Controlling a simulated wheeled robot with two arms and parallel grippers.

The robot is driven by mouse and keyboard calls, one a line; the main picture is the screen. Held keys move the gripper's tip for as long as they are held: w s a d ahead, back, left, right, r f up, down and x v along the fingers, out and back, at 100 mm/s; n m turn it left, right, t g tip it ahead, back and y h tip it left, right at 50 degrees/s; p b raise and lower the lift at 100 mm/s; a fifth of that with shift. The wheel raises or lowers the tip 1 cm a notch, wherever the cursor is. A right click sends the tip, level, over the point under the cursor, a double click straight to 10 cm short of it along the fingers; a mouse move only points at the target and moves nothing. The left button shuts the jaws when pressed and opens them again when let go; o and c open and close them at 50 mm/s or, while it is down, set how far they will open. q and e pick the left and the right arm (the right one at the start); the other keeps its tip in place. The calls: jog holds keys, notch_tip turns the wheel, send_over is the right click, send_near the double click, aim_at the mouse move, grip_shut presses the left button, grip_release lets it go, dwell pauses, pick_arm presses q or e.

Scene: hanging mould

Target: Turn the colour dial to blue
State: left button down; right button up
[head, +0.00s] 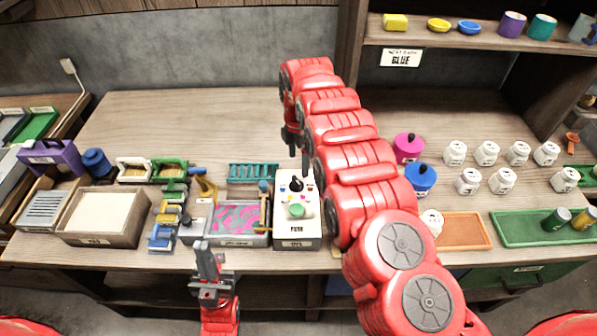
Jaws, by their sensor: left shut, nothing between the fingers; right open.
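The colour dial (296,184) is a small black knob near the far end of a white-topped box (312,232). Small coloured marks sit around the knob, but its pointer direction is too small to tell. A green round button (296,211) is nearer the front of the box. My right gripper (298,152) is open and points down, behind and above the dial, apart from it. My red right arm hides part of the bench right of the box. My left gripper (203,248) is shut and empty at the bench's front edge, left of the box.
A tray with pink and teal contents (240,218) stands left of the box. A teal rack (253,172) is behind it. White jars (487,153) and pink (407,148) and blue (421,180) pots stand right of my arm. A shelf sign (401,58) reads BLUE. The back bench is clear.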

aim_at(296, 183)
notch_tip(296, 183, down, 5)
jog(key=shift+r+p, duration=0.1)
jog(key=shift+p, duration=0.2)
jog(key=shift+d+f+b, duration=0.1)
jog(key=shift+f+b, duration=0.75)
jog(key=shift+f, duration=0.1)
jog(key=shift+f+b, duration=0.4)
jog(key=shift+f, duration=0.05)
jog(key=shift+r, duration=0.1)
jog(key=shift+c, duration=0.3)
jog(key=c, duration=1.3)
